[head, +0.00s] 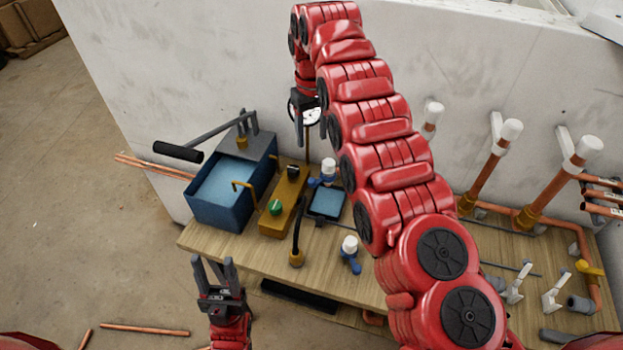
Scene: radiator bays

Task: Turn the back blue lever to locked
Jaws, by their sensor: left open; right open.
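The back blue lever (316,182) is on the workbench, beside a white-capped fitting (328,166) and near a small blue tray. Its exact angle is hard to tell. A second, front blue lever (350,262) with a white cap sits nearer the bench's front edge. My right gripper (311,137) is open and empty, pointing down above and slightly left of the back lever, in front of a round gauge. My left gripper (213,262) is open and empty, pointing up at the front left, off the bench edge and away from both levers.
A blue tank (205,210) with a black-handled pump stands at the left. A brass block (283,207) with green and black knobs is next to it. Copper pipes (487,172) with white caps stand right. My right arm hides the bench's middle.

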